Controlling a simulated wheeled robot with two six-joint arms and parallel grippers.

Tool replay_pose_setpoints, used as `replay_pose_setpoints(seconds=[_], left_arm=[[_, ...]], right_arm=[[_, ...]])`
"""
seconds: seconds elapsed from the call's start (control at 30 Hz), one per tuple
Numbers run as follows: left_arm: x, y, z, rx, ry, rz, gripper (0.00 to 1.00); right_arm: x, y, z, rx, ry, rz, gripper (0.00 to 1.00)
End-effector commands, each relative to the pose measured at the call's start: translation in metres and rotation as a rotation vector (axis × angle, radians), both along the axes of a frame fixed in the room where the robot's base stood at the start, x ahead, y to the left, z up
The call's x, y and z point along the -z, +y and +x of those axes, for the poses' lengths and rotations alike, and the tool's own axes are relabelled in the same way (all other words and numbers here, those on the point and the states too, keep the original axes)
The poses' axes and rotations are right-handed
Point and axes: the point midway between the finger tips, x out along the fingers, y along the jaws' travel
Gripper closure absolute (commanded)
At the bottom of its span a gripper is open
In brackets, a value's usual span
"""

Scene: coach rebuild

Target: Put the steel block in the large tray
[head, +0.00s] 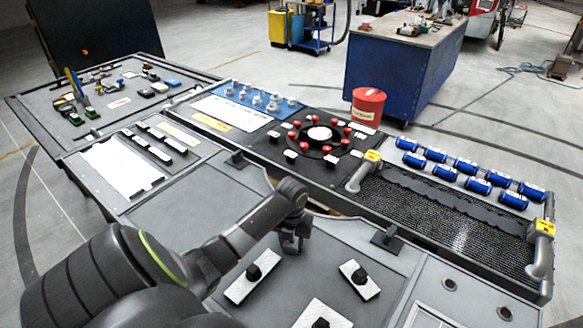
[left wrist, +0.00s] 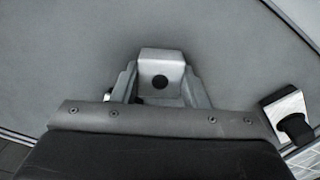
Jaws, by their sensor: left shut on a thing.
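My left gripper (head: 291,246) is shut on the steel block (left wrist: 162,68), above the grey work surface in the lower middle of the head view. In the left wrist view the block is a pale grey metal piece with a dark round hole, between the fingers of my left gripper (left wrist: 160,92). In the head view the block is mostly hidden by the gripper. A wide dark mesh-bottomed tray (head: 440,216) with grey end handles lies to the right of the gripper; it looks like the large tray. My right gripper is not in view.
White plates with black knobs (head: 360,280) lie on the grey surface near the gripper. A dark round fixture with red knobs (head: 320,134) and a red bucket (head: 368,106) stand farther back. The mesh looks clear.

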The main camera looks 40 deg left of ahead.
Motion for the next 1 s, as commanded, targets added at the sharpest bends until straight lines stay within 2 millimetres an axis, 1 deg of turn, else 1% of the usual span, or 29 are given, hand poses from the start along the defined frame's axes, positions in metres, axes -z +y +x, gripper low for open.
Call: replay_pose_setpoints(seconds=[0.03, 0.17, 0.2, 0.43, 0.57, 0.67, 1.0], left_arm=[[0.001, 0.0, 0.0, 0.0, 0.0, 0.0, 0.58], [0.001, 0.0, 0.0, 0.0, 0.001, 0.0, 0.41], [0.001, 0.0, 0.0, 0.0, 0.001, 0.0, 0.38], [0.0, 0.0, 0.0, 0.0, 0.001, 0.0, 0.38], [-0.005, 0.0, 0.0, 0.0, -0.001, 0.0, 0.38], [-0.018, 0.0, 0.001, 0.002, -0.003, 0.001, 0.38], [-0.09, 0.001, 0.001, 0.002, -0.005, 0.004, 0.38]], right_arm=[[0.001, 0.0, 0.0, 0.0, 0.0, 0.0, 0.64], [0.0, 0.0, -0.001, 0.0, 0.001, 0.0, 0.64], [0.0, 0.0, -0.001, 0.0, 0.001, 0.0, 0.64], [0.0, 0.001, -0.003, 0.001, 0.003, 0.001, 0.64], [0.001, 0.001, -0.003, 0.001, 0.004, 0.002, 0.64], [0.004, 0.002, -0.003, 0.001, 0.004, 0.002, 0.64], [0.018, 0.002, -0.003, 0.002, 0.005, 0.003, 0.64]])
